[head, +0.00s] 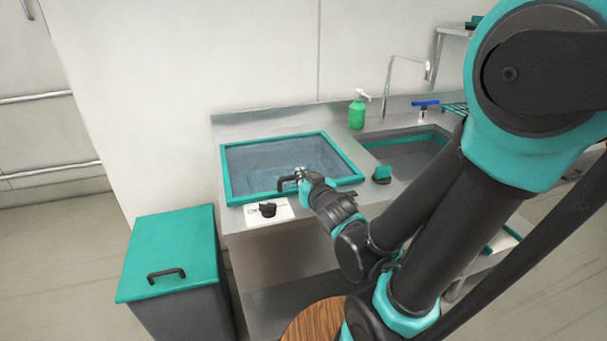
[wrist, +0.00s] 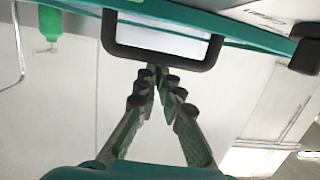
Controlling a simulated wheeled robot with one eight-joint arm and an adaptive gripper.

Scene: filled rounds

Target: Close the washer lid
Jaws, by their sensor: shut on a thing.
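The washer lid (head: 292,196) is a see-through panel in a teal frame, set in the steel counter. It lies about flat over the basin; whether a small gap remains under its front edge is unclear. Its dark handle (head: 286,182) is at the front edge, and shows as a black bar in the wrist view (wrist: 109,35). My gripper (head: 302,175) is at this handle, with its fingertips (wrist: 157,72) drawn together at the bar. It is shut on the handle. My fingers and wrist hide part of the front edge.
A white panel with a black knob (head: 268,210) is just in front of the lid. A teal-topped bin (head: 165,243) stands at left. A green bottle (head: 356,114), a sink (head: 405,150) and a teal block (head: 382,174) are to the right. A round wooden top (head: 312,322) is below.

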